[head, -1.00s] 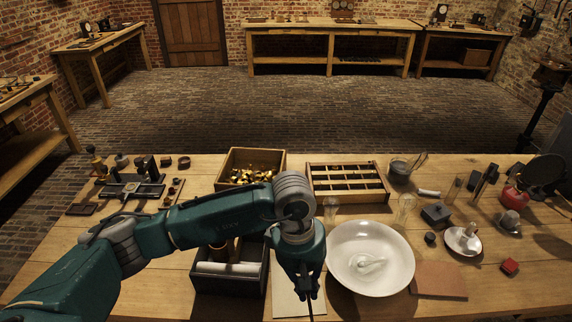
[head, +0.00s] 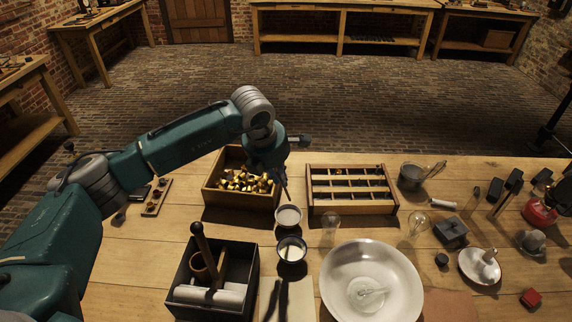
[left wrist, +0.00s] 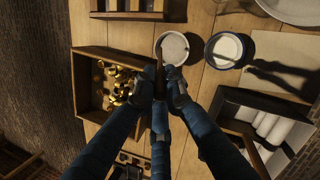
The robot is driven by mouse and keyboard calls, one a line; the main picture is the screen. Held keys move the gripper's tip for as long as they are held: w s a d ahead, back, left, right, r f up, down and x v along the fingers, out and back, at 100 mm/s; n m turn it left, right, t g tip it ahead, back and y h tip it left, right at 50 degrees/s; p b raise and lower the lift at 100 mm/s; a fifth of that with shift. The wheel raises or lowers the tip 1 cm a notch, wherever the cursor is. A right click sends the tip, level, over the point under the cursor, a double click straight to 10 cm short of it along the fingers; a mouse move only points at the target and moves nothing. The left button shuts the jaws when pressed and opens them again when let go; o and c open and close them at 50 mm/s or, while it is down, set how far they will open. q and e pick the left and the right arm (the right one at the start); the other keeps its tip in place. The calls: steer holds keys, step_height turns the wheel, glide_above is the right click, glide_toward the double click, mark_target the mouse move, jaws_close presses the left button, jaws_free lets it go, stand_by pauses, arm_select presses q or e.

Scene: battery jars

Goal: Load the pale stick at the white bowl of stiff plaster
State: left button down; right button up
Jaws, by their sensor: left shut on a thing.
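My left gripper (head: 286,192) points down at the far side of two small bowls. In the left wrist view its fingers (left wrist: 162,88) are shut on a thin stick (left wrist: 160,72), which looks brownish in the shade. The stick's lower end is near the rim of the white bowl (head: 288,217), which holds pale grey-white stuff; I cannot tell if they touch. This bowl also shows in the left wrist view (left wrist: 172,48). A dark-rimmed bowl with white contents (head: 292,249) stands just nearer.
A wooden box of brass pieces (head: 212,190) is close on the left, and a slotted wooden rack (head: 352,211) on the right. A dark box with white rolls (head: 184,268) and a large white dish (head: 335,272) stand nearer. Clear glass bulbs stand near the rack.

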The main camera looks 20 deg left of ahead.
arm_select(q)
steer(key=shift+s, duration=0.2)
arm_select(e)
steer(key=s+f+g+b, duration=0.1)
steer(key=s+f, duration=0.1)
steer(key=s, duration=0.7)
arm_select(q)
steer(key=f, duration=0.2)
steer(key=s+f+b, duration=0.1)
steer(key=f, duration=0.2)
steer(key=shift+f+b, duration=0.2)
steer(key=shift+b, duration=0.1)
arm_select(e)
steer(key=shift+t, duration=0.3)
steer(key=w, duration=0.4)
steer(key=shift+w+d+f, duration=0.15)
steer(key=shift+w+f, duration=0.2)
steer(key=shift+f, duration=0.05)
arm_select(q)
steer(key=shift+f+b, duration=0.3)
steer(key=shift+f, duration=0.05)
arm_select(e)
steer(key=shift+s+f, duration=0.15)
steer(key=shift+f, duration=0.1)
arm_select(q)
steer(key=shift+s, duration=0.1)
arm_select(e)
steer(key=shift+s+d, duration=0.1)
steer(key=shift+d, duration=0.1)
